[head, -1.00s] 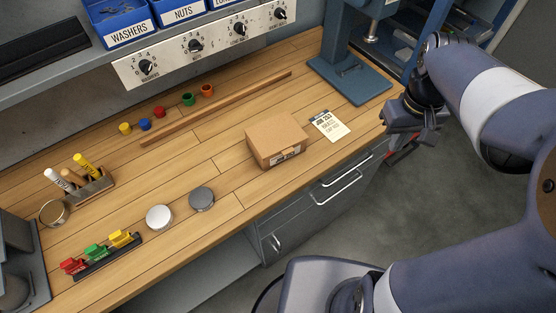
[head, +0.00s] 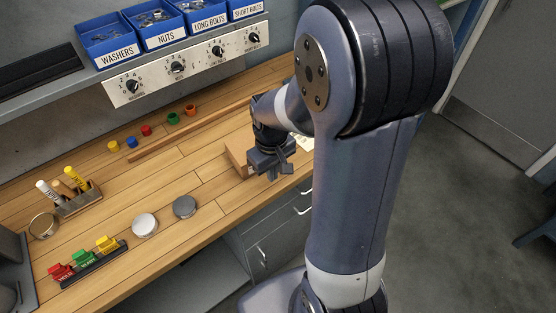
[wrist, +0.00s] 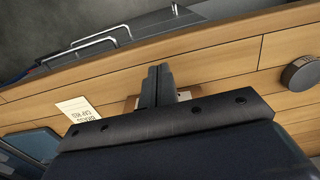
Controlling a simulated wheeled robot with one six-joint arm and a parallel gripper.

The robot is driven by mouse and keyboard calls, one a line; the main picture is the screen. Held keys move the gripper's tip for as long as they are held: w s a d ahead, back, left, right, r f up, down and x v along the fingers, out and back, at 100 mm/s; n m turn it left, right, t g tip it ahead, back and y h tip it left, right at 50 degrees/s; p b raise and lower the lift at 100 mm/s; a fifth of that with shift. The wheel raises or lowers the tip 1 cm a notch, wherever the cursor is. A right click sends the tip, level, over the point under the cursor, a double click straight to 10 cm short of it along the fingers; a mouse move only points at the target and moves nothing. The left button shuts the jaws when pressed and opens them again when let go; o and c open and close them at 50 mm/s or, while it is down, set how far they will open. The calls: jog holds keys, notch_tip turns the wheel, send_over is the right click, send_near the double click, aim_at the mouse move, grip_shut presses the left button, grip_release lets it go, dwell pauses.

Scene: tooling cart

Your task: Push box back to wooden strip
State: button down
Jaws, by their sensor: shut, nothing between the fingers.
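The cardboard box (head: 237,157) sits on the wooden bench, mostly hidden behind my gripper and arm in the head view; its left part shows. The wooden strip (head: 190,130) lies at an angle behind the box, with bench surface between them; my arm hides its right end. My gripper (head: 272,174) is shut and empty, at the front side of the box. In the wrist view the closed fingers (wrist: 157,86) cover most of the box (wrist: 130,104), with small parts showing either side. I cannot tell whether they touch it.
A paper card (wrist: 80,110) lies beside the box. A dark grey round tin (head: 185,207) and a white one (head: 145,225) stand left of it. Several small coloured cups (head: 146,131) stand behind the strip. Drawer handles (head: 303,207) stick out below the bench's front edge.

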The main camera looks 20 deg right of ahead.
jog(key=shift+w+a+r+p, duration=0.1)
jog(key=shift+w+a+p, duration=0.15)
jog(key=shift+w, duration=0.5)
jog(key=shift+w+a+p, duration=0.1)
jog(key=shift+w+a, duration=0.15)
jog(key=shift+w, duration=0.45)
